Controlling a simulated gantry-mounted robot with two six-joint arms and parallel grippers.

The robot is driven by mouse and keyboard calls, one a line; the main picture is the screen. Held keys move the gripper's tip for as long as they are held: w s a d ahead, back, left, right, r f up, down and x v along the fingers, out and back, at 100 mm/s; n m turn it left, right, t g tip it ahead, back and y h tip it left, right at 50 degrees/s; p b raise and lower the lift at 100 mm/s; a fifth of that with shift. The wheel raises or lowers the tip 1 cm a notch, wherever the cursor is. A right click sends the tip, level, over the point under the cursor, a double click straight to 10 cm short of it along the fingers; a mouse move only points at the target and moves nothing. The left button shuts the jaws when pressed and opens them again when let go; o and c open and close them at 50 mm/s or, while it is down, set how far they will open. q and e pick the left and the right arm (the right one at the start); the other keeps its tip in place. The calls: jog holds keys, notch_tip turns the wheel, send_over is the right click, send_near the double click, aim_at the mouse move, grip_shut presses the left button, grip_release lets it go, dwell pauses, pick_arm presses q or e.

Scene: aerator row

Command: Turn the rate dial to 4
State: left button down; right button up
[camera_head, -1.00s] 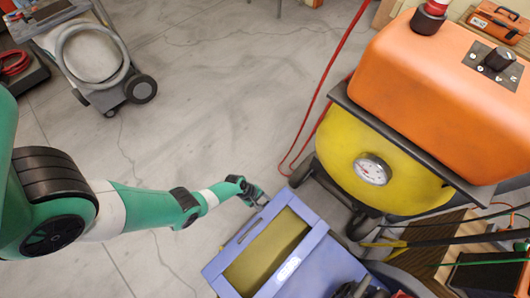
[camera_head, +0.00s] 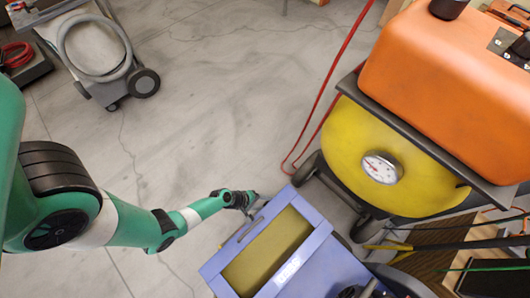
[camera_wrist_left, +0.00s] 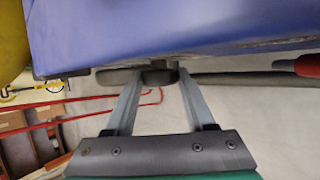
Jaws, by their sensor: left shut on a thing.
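A black knob (camera_head: 520,45) on a dark panel sits on top of the orange tank (camera_head: 440,90), cut by the right edge of the head view; its markings are too small to read. My left gripper (camera_head: 253,200) is far from that knob, low at the upper left edge of the blue machine (camera_head: 212,268). In the left wrist view my left gripper (camera_wrist_left: 160,82) is shut on a dark part (camera_wrist_left: 160,75) under the blue body (camera_wrist_left: 190,25); I cannot tell what part it is. My right gripper is not in view.
A yellow body with a round white gauge (camera_head: 382,167) stands under the orange tank. A red hose (camera_head: 325,85) runs along the floor beside it. A grey wheeled cart (camera_head: 95,55) stands at the upper left. The floor (camera_head: 220,100) between is clear.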

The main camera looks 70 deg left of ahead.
pick_arm(q)
jog(key=shift+c, duration=1.4)
grip_release()
jog(key=p+v, duration=0.7)
jog(key=v, duration=0.4)
jog(key=shift+s+r, duration=0.2)
jog(key=shift+s, duration=0.05)
